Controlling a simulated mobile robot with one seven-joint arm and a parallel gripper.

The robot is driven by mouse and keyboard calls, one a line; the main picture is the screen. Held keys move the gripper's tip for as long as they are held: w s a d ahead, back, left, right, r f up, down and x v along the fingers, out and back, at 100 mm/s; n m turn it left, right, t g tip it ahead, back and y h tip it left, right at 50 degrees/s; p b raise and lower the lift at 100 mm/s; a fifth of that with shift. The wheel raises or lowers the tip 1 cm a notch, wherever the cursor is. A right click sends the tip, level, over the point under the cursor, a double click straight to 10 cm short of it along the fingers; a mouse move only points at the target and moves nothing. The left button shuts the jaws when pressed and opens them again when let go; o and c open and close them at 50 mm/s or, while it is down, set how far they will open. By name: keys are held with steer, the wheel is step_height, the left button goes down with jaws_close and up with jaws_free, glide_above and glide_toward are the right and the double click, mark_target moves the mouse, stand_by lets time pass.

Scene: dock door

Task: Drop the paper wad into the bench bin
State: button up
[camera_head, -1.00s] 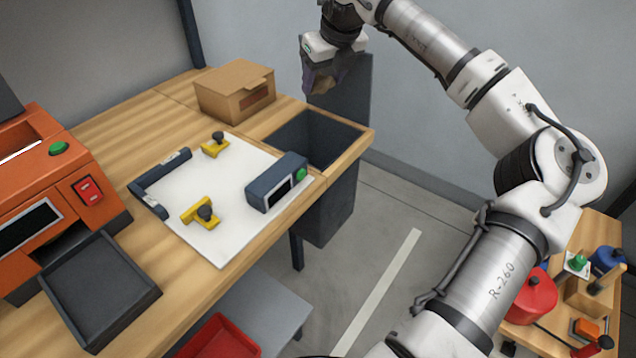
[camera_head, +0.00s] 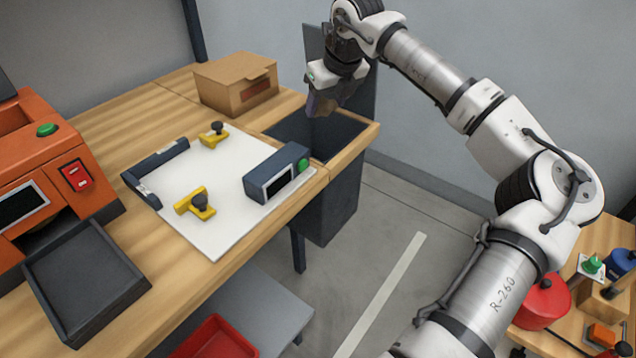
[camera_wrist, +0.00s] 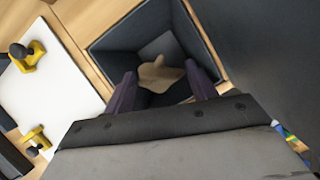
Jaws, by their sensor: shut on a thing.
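The bench bin (camera_head: 328,205) is a dark grey open box set into the right end of the wooden bench. Its dark inner walls also show in the wrist view (camera_wrist: 118,57). My gripper (camera_head: 321,102) points down over the bin opening, near its back. In the wrist view my gripper (camera_wrist: 160,76) is shut on the paper wad (camera_wrist: 157,78), a crumpled tan piece between the two dark purple fingers.
A cardboard box (camera_head: 236,84) stands left of the bin. A white board (camera_head: 215,235) with yellow clamps (camera_head: 195,203) and a dark device with a green button (camera_head: 276,174) lies in front. An orange machine (camera_head: 40,165) is at the left. A dark panel rises behind the bin.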

steer(key=o, duration=1)
steer(key=v, duration=1.4)
steer(key=shift+b, duration=0.4)
steer(key=shift+a, duration=0.1)
